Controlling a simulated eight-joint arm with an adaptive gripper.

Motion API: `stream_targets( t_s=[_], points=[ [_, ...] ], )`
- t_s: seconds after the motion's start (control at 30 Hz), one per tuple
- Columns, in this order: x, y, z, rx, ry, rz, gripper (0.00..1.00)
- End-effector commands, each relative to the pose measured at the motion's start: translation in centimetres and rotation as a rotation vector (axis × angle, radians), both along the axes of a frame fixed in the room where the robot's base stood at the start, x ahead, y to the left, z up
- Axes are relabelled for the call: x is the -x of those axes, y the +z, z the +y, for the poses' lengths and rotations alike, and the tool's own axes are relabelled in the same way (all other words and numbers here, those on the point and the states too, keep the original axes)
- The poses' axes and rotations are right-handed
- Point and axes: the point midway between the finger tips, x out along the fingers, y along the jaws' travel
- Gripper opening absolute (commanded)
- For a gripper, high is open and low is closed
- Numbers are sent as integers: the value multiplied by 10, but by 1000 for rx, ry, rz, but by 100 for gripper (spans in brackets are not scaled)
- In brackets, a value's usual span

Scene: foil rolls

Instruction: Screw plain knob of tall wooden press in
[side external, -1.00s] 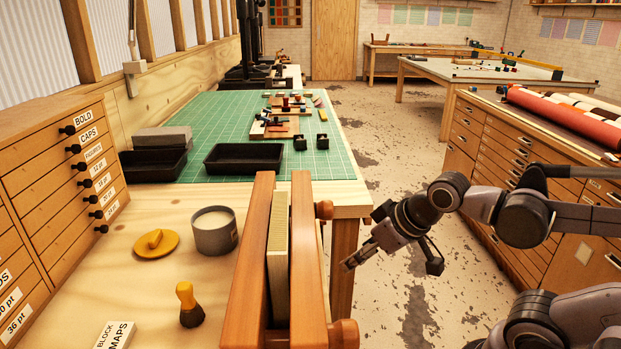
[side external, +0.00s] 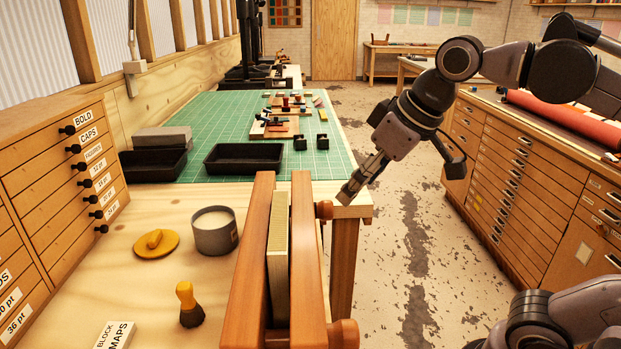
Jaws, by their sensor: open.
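The tall wooden press (side external: 253,270) stands on the bench, its two upright boards around a pale book block (side external: 279,245). Two round wooden knobs stick out from its right board: a far knob (side external: 324,210) and a near knob (side external: 343,333). I cannot tell from their looks which is the plain one. My gripper (side external: 347,195) is open and empty, pointing down and left. Its fingertips are just right of the far knob and look slightly above it; I cannot tell whether they touch it.
The bench's right edge and leg (side external: 345,262) are close under my gripper. Black trays (side external: 243,158) lie on the green mat (side external: 200,105). Drawers (side external: 535,185) stand at right.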

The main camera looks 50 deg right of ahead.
Motion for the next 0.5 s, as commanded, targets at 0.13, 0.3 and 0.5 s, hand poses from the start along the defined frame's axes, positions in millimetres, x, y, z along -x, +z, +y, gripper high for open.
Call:
stream_targets(
  t_s=[0.13, 0.3, 0.5],
  points=[
    [9, -2, 30, 32, 110, 77, 67],
    [28, -4, 70, 101, 271, 189, 67],
    [58, -2, 112, 214, 451, 313, 67]
  ],
)
